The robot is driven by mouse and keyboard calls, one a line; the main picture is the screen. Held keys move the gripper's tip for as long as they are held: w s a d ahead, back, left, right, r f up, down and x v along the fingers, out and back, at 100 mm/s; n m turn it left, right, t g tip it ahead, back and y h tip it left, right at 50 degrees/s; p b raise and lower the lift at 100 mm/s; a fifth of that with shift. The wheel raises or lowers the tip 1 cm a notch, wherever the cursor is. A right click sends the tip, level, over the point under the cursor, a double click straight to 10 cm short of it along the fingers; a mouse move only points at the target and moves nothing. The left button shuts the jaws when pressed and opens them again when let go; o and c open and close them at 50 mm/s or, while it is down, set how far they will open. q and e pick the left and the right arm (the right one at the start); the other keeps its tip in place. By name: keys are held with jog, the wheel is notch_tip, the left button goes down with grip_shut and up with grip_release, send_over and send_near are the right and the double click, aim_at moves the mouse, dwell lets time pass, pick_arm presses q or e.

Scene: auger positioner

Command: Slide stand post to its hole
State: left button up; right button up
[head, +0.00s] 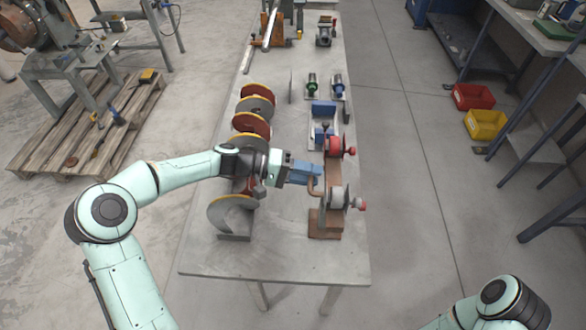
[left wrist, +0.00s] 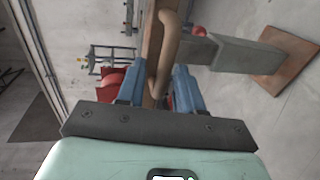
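A stand with a brown base plate (head: 325,222), an upper red wheel (head: 334,147), a grey wheel (head: 337,197) and red knobs stands at the right of the table. A curved tan handle (head: 316,188) sticks out from its left side. My left gripper (head: 318,172) reaches it from the left. In the left wrist view, the handle (left wrist: 167,55) lies between the two blue fingers (left wrist: 158,82). Whether they press on it is unclear. The hole and the post's lower end cannot be made out. My right gripper is out of view.
Several red and grey discs (head: 252,124) stand in a row on the left of the table. Green and blue parts (head: 323,108) lie beyond the stand. The front of the table (head: 285,262) is clear. Red (head: 473,97) and yellow (head: 486,124) bins stand at the right.

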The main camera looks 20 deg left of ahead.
pick_arm(q)
jog(key=v, duration=1.3)
jog(key=shift+b, duration=0.3)
jog(key=shift+s, duration=0.1)
